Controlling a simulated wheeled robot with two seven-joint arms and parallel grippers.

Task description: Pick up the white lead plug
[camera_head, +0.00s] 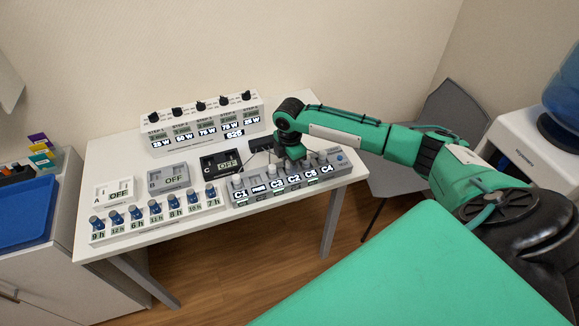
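A grey panel (346,171) lies at the front right of the white table, with a row of whitish plug-like pieces above labels such as C1, C3, C2, C5 and C4. One pale piece (238,182) stands at its left end above C1. I cannot tell which of these is the white lead plug. My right gripper (291,157) points down over the middle of this panel, near the C3 and C2 labels. Its fingertips are small and dark and partly hide the pieces there. I cannot tell if it holds anything. My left gripper is not in view.
A white panel (160,231) with blue knobs fills the table's front left. Switch boxes A (101,195), B (160,182) and black C (222,159) stand behind. A white unit (203,112) with black knobs stands at the back. A grey chair (455,100) is at right.

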